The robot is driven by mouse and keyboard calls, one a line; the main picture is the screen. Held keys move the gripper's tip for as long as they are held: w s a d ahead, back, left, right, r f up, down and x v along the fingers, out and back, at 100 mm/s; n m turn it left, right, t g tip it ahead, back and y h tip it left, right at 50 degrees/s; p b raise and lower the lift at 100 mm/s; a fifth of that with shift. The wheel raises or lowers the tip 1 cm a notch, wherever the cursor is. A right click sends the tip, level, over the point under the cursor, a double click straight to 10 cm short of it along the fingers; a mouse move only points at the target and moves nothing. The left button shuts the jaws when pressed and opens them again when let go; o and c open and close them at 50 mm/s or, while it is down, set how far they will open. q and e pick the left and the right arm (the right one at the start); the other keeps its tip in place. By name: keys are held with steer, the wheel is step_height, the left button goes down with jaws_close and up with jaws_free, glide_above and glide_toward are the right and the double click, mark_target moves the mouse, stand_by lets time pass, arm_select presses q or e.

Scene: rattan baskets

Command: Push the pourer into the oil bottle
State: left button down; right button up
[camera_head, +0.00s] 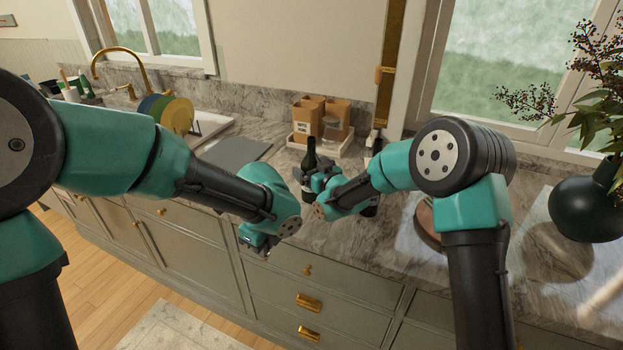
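A dark bottle (310,158) stands upright on the marble counter near the middle. I take it for the oil bottle. My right gripper (318,178) reaches in from the right at the bottle's lower body and overlaps it in this view. I cannot tell whether its fingers touch or grip the bottle. My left gripper (257,242) hangs low at the counter's front edge, left of and nearer than the bottle. Its fingers are mostly hidden by its wrist, and no held object shows. I cannot make out the pourer.
Boxes (320,117) stand in a light tray behind the bottle. A grey board (233,152), plates (168,113) and a gold tap (120,58) are at the left. A dark vase (585,210) stands far right. Another dark object (376,143) shows behind my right arm.

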mark_target(312, 146)
steer(key=c, duration=1.4)
steer(key=shift+r, duration=0.15)
step_height(312, 146, up, 10)
steer(key=shift+f, duration=0.1)
stand_by(0.4)
